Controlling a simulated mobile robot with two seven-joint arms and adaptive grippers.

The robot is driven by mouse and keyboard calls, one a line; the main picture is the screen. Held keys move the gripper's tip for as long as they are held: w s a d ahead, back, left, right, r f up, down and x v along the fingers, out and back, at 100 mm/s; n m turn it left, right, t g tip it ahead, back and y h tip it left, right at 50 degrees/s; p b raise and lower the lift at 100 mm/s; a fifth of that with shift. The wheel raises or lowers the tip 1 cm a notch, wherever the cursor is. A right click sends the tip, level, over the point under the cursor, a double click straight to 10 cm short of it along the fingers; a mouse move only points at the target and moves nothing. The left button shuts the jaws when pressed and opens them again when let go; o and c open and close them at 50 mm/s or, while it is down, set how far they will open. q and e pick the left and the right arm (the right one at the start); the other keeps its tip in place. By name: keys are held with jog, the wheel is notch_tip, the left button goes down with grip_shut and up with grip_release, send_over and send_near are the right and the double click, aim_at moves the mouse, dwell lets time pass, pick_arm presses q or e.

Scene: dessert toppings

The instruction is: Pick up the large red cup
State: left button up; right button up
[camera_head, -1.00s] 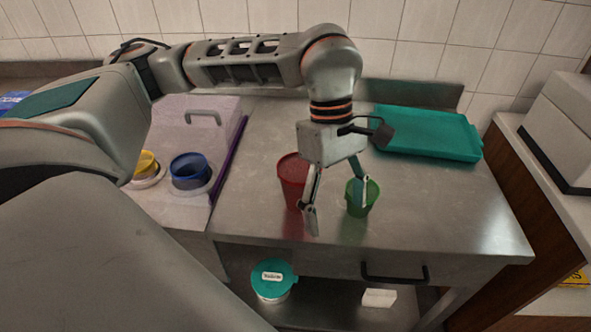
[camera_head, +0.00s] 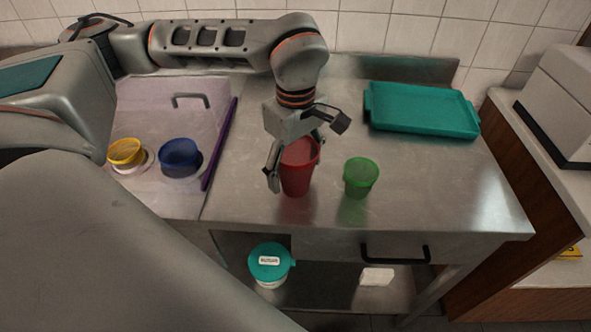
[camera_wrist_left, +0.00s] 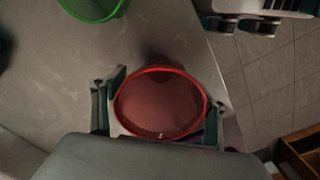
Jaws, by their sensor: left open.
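The large red cup (camera_head: 298,172) stands upright on the steel counter in the head view. In the left wrist view the red cup (camera_wrist_left: 160,103) shows from above, its round rim between the fingers. My left gripper (camera_head: 296,163) is open, with one finger to the left of the cup and the other at its right, partly hidden behind the rim. In the left wrist view the left gripper (camera_wrist_left: 158,108) has a finger on each side of the cup. Whether the fingers touch the cup I cannot tell. My right gripper is not in view.
A smaller green cup (camera_head: 360,178) stands right of the red cup. A teal tray (camera_head: 424,112) lies at the back right. Blue (camera_head: 180,158) and yellow (camera_head: 126,153) bowls sit at the left, beside a purple strip (camera_head: 219,146). The right front counter is clear.

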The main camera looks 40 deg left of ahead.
pick_arm(q)
jog(key=shift+f, duration=0.45)
jog(key=c, duration=0.9)
jog(key=shift+r, duration=0.1)
